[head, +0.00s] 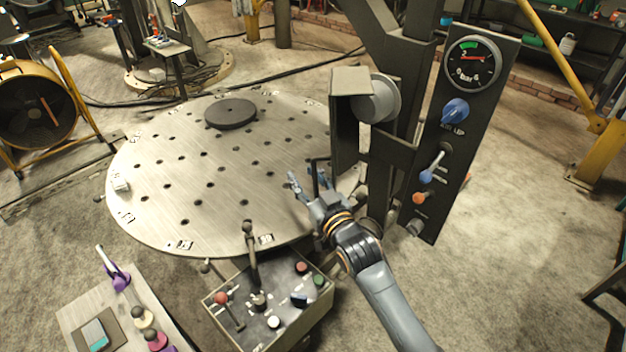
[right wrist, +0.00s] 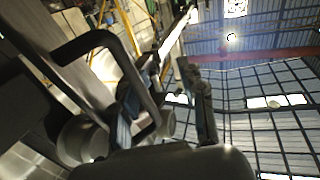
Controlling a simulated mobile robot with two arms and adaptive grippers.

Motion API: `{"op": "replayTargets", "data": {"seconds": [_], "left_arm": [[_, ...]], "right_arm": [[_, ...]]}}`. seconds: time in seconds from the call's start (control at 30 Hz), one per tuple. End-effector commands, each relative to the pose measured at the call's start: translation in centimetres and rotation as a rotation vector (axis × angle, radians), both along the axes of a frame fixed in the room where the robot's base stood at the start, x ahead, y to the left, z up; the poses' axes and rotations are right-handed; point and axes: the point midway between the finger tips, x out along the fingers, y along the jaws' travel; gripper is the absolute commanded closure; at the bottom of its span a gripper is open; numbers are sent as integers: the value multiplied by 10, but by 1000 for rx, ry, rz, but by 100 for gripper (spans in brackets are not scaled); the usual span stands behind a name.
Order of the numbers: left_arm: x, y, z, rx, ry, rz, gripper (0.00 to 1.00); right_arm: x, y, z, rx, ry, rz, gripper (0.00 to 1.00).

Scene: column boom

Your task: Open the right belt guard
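The belt guard (head: 348,128) is a dark, box-like cover with a paler top, left of a grey round pulley (head: 378,100) on the column. A thin dark bent handle (head: 316,162) sticks out at its lower left. The handle shows large in the right wrist view (right wrist: 112,48), beside the dark panel. My right gripper (head: 307,180) is just below and left of the guard, close to the handle, with its fingers apart. In the right wrist view its fingers (right wrist: 168,100) are near the handle; I cannot tell whether they touch it. My left gripper is not in view.
A round perforated table (head: 190,170) with a dark disc (head: 231,113) lies to the left. A control box (head: 270,310) with levers and buttons stands below the gripper. A gauge panel (head: 455,140) with blue and orange knobs stands to the right.

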Motion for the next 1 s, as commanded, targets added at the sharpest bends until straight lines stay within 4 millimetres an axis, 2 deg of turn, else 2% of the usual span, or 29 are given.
{"op": "replayTargets", "data": {"seconds": [0.2, 0.57, 1.0], "left_arm": [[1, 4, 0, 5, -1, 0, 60], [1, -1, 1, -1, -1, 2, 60], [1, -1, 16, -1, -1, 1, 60]], "right_arm": [[3, -4, -1, -5, 3, -7, 67], [2, -4, -1, -4, 3, -8, 67], [-30, 4, -4, -2, 10, -2, 67]]}}
